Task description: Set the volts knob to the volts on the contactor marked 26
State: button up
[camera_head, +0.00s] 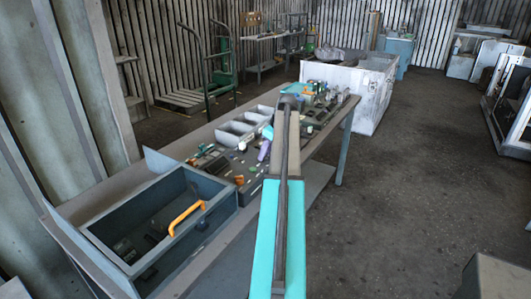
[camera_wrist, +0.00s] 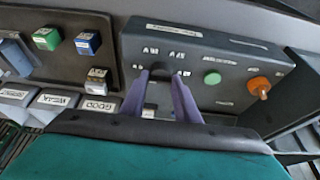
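In the wrist view, a dark control box (camera_wrist: 205,55) carries a dark round knob (camera_wrist: 159,74) with small white labels around it, too blurred to read surely. My gripper (camera_wrist: 162,76) has its two purple fingers on either side of this knob, close to it. I cannot tell whether they touch it. A green button (camera_wrist: 212,78) and an orange knob (camera_wrist: 258,86) sit to the right on the same box. Small blocks with white labels, one green (camera_wrist: 46,38) and one blue (camera_wrist: 87,42), stand to the left. No mark 26 is readable.
Labelled bins, including GOOD (camera_wrist: 97,104) and WEAK (camera_wrist: 58,99), lie at the lower left of the wrist view. In the head view, a grey tray with an orange handle (camera_head: 186,217) stands at the bench's near end. Open floor (camera_head: 420,190) lies to the right.

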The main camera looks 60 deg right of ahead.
jog(key=shift+c, duration=0.7)
jog(key=shift+a+m, duration=0.1)
jog(key=shift+m, duration=0.3)
jog(key=shift+a+m+h, duration=0.1)
jog(key=shift+m+h, duration=0.4)
jog(key=shift+m, duration=0.3)
jog(key=m+h, duration=0.1)
jog(key=m, duration=0.2)
jog(key=shift+a+m+g, duration=0.15)
jog(key=shift+m+g, duration=0.15)
jog(key=shift+m, duration=0.1)
jog(key=shift+w+m+g+h, duration=0.1)
jog(key=shift+m+g+h, duration=0.35)
jog(key=shift+m, duration=1)
jog(key=shift+w+m+g+h, duration=0.1)
jog(key=shift+m+g+h, duration=0.3)
jog(key=shift+m, duration=1.05)
